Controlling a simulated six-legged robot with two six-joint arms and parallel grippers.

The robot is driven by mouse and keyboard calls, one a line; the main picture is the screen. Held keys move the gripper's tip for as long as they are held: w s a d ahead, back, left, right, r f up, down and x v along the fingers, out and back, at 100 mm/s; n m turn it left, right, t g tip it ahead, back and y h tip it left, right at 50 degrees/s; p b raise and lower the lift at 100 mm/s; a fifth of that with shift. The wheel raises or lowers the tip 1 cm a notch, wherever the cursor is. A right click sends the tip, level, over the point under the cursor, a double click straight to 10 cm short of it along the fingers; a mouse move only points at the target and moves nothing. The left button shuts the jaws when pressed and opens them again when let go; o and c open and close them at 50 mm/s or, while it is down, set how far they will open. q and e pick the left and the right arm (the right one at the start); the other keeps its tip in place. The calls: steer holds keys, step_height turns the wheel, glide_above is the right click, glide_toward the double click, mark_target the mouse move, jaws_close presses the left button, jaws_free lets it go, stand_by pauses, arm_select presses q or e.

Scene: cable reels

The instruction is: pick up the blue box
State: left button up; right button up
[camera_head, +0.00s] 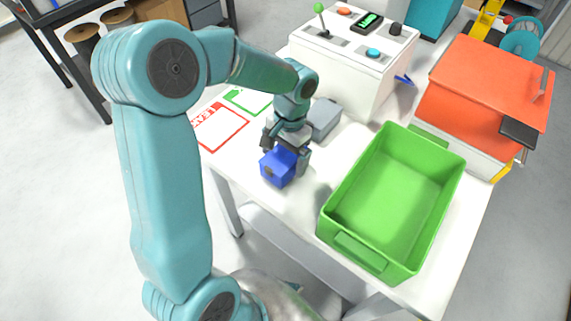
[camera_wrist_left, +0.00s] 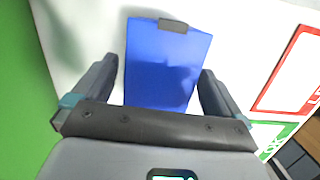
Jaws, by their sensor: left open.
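The blue box (camera_head: 277,168) sits on the white table near its front left edge. In the left wrist view the blue box (camera_wrist_left: 163,65) stands upright in the picture, with a dark patch at its top end. My left gripper (camera_head: 286,150) is above the box, pointing down. The left wrist view shows its jaws (camera_wrist_left: 160,82) open, one finger on each side of the box's near part, with white table showing between box and left finger. Whether the right finger touches the box I cannot tell. My right gripper is not in view.
A green bin (camera_head: 388,205), empty, stands right of the box. A grey box (camera_head: 324,118) lies just behind the gripper. A white control console (camera_head: 352,55) and an orange case (camera_head: 487,90) stand at the back. Red-framed (camera_head: 219,126) and green-framed (camera_head: 246,99) cards lie left.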

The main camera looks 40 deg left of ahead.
arm_select(q)
steer(key=shift+s+f, duration=0.1)
steer(key=shift+f, duration=0.85)
steer(key=shift+f, duration=0.25)
steer(key=c, duration=1)
